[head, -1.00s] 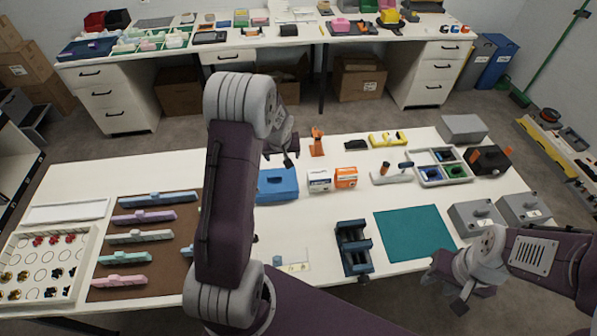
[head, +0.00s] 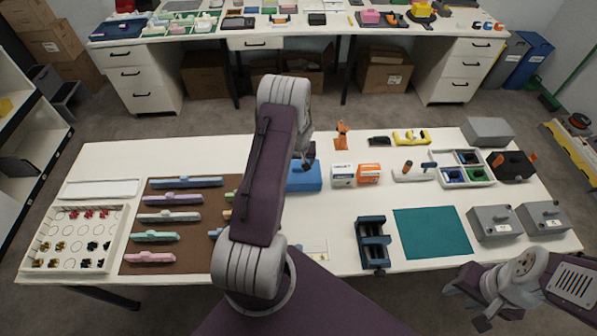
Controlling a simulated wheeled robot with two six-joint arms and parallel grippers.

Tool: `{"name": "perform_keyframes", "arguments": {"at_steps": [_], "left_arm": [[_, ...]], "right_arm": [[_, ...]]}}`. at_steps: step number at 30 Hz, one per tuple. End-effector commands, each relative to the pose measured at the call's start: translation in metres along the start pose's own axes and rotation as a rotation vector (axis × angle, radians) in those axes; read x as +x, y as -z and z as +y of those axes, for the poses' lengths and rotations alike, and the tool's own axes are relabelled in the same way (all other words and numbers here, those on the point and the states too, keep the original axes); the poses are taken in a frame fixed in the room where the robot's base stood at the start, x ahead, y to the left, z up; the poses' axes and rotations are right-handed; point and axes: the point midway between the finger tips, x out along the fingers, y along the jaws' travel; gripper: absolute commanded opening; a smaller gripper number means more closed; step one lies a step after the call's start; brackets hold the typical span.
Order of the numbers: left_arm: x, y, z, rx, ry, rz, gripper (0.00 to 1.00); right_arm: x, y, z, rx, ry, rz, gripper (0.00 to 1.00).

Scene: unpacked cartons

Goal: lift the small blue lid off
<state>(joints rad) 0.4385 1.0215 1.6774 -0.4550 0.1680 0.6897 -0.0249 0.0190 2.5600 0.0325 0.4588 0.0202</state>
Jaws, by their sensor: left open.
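A blue box-shaped thing (head: 307,178), with what looks like the blue lid on top, stands on the near table just left of the small white and orange cartons. My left arm covers its left part, and a seam between lid and box cannot be made out. My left gripper (head: 304,163) is open at the far upper side of the blue thing, partly hidden behind my own arm; I cannot tell whether it touches. My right gripper (head: 470,308) is empty and looks open, off the table's front edge at the lower right.
A white carton (head: 343,176) and an orange carton (head: 369,173) stand close on the right. An orange tool-like object (head: 341,136) stands behind them. A brown mat (head: 190,222) with several coloured bars lies left. A teal mat (head: 432,232) lies bare at right.

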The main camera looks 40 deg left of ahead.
Motion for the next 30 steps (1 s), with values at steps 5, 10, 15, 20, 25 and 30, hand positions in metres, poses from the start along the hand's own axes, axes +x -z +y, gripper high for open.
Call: {"name": "perform_keyframes", "arguments": {"at_steps": [5, 10, 15, 20, 25, 30], "left_arm": [[0.03, -0.002, 0.001, 0.001, 0.0, -0.003, 0.76], [0.045, -0.001, 0.001, 0.0, 0.0, 0.0, 0.76], [0.046, -0.002, 0.001, 0.0, 0.0, 0.0, 0.76], [0.046, -0.002, 0.001, 0.001, 0.0, 0.0, 0.37], [0.046, -0.001, 0.001, 0.001, 0.0, 0.0, 0.05], [0.045, -0.001, 0.001, 0.001, 0.0, 0.0, 0.05]], "right_arm": [[-0.012, 0.001, 0.0, 0.0, 0.0, 0.0, 0.36], [-0.013, 0.001, 0.0, 0.0, 0.0, 0.0, 0.36], [-0.013, 0.001, 0.0, 0.0, 0.0, 0.0, 0.36], [-0.013, 0.001, 0.0, 0.0, 0.0, 0.0, 0.36], [-0.013, 0.001, 0.0, 0.0, 0.0, 0.0, 0.36], [-0.013, 0.001, 0.0, 0.0, 0.0, 0.0, 0.36]]}}
